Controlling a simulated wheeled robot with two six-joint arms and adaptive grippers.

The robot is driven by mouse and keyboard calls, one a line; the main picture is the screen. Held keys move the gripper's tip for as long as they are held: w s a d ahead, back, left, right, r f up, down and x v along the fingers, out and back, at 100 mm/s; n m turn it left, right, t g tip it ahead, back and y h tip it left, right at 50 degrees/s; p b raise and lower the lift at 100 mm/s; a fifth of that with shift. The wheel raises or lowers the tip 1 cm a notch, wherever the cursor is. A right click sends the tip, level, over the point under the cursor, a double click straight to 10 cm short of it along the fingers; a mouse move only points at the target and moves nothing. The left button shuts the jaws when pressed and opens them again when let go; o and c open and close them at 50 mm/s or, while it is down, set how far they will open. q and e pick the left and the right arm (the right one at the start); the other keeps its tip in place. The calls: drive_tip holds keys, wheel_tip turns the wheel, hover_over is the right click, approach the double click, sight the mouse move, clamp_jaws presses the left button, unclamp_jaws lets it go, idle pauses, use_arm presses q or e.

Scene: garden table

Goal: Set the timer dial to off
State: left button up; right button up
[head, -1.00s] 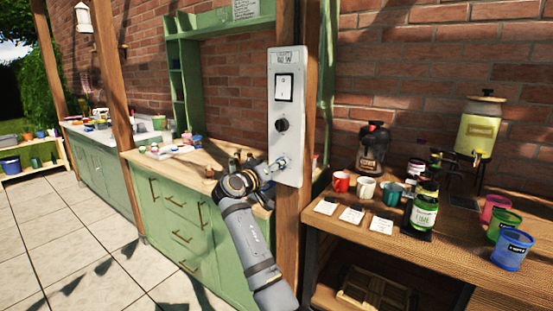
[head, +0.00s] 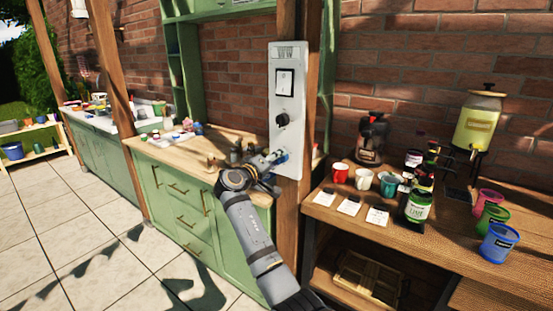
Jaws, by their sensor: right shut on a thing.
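A tall pale grey control panel (head: 287,170) is mounted on a wooden post. It has a label at the top, a framed switch plate (head: 284,83) and a black knob (head: 283,119) in its middle. My right gripper (head: 276,158) is at the lower part of the panel, below the black knob. It is shut on a small control there, which appears to be the timer dial; a bit of blue shows at the fingertips. The fingers hide most of this control, so its pointer and setting cannot be read. My left gripper is not in view.
To the right, a wooden table (head: 440,240) holds cups, a dark jug (head: 371,140), a green-labelled jar (head: 417,206) and a drink dispenser (head: 479,122). To the left is a green cabinet (head: 172,205) with a wooden top. The tiled floor at left is clear.

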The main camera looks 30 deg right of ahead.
drive_tip(key=o, duration=1.2)
drive_tip(key=shift+c, duration=0.2)
drive_tip(key=v, duration=0.7)
drive_tip(key=shift+a, duration=0.2)
drive_tip(key=shift+s, duration=0.1)
